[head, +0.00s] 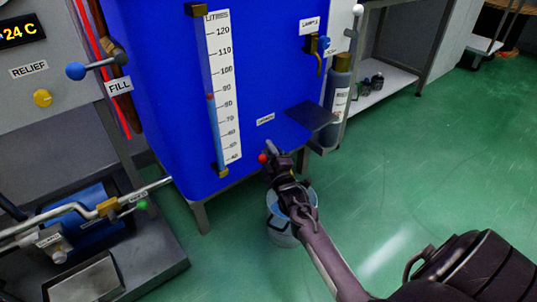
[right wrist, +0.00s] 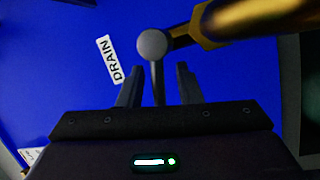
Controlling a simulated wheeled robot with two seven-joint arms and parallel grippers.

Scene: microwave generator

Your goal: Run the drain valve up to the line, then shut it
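The blue tank (head: 165,90) carries a litre scale (head: 224,85) with a sight tube beside it. A small red mark (head: 210,96) sits on the tube between 80 and 90; the exact liquid level is hard to read. My right gripper (head: 272,152) is at the drain valve, low on the tank front, and hides most of it. In the right wrist view, the valve's lever with its round grey knob (right wrist: 152,45) stands between my open fingers (right wrist: 158,85), with gaps on both sides. The brass valve body (right wrist: 245,18) is at upper right, the DRAIN label (right wrist: 110,60) at left. My left gripper is out of view.
A bucket (head: 284,238) stands on the green floor under the drain, partly behind my right arm. A dark shelf plate (head: 312,116) juts from the tank to the right. Floor at right is open.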

